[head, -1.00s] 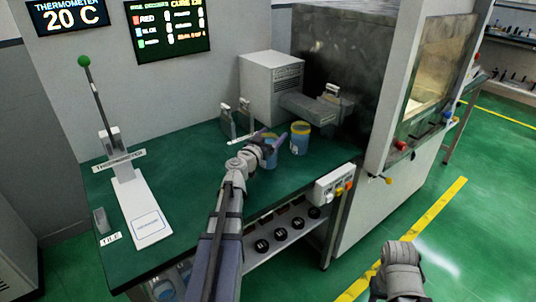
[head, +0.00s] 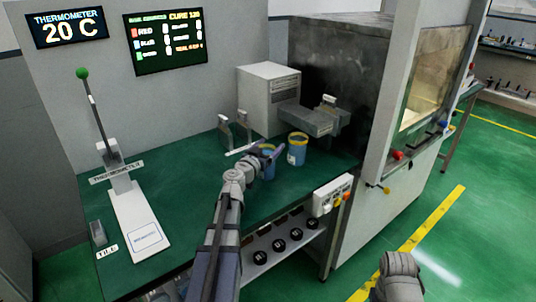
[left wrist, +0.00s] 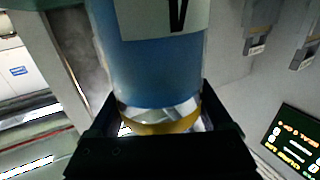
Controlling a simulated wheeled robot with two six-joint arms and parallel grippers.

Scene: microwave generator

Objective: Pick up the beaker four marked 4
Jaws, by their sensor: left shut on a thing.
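Two blue beakers with yellow rims are on the green bench in the head view. My left gripper (head: 267,152) is shut on the nearer beaker (head: 267,169), which is partly hidden by the fingers. In the left wrist view this beaker (left wrist: 155,70) sits between the jaws, its yellow rim low in the picture. Its white label is cut off at the top edge, showing only part of a dark mark, so I cannot read it fully. The other beaker (head: 297,150) stands just right of the gripper, apart from it. I cannot tell whether the held beaker touches the bench.
A grey machine box (head: 268,100) and a large dark-walled cabinet (head: 335,65) stand behind the beakers. A thermometer stand (head: 137,215) is at the left of the bench. A button panel (head: 333,195) is on the front edge. The bench between stand and gripper is clear.

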